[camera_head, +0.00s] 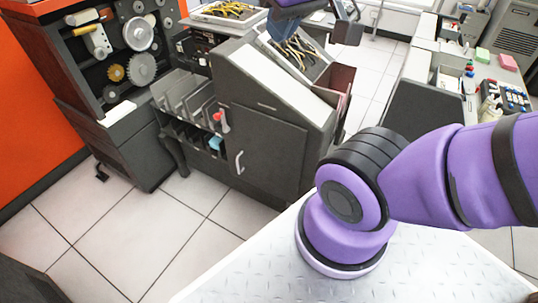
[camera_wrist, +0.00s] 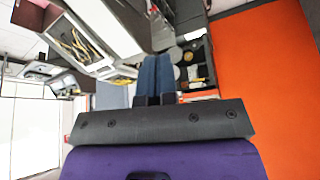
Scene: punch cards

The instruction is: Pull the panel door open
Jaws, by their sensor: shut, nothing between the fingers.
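The panel door (camera_head: 268,152) is a dark grey door on the front of the grey machine cabinet in the head view. It looks closed. Its pale upright handle (camera_head: 239,163) sits near the door's left edge. My gripper (camera_wrist: 155,60) shows in the wrist view as two blue fingers side by side, shut and empty. The end of my arm also shows at the top of the head view, cut by the frame edge, above the cabinet's cable-filled top and well away from the handle. The handle cannot be made out in the wrist view.
Left of the door are open card slots (camera_head: 186,97) and a red-topped lever (camera_head: 217,118). A gear machine (camera_head: 125,50) stands by the orange wall (camera_head: 35,110). A console (camera_head: 495,95) is at right. Tiled floor (camera_head: 190,225) before the cabinet is clear.

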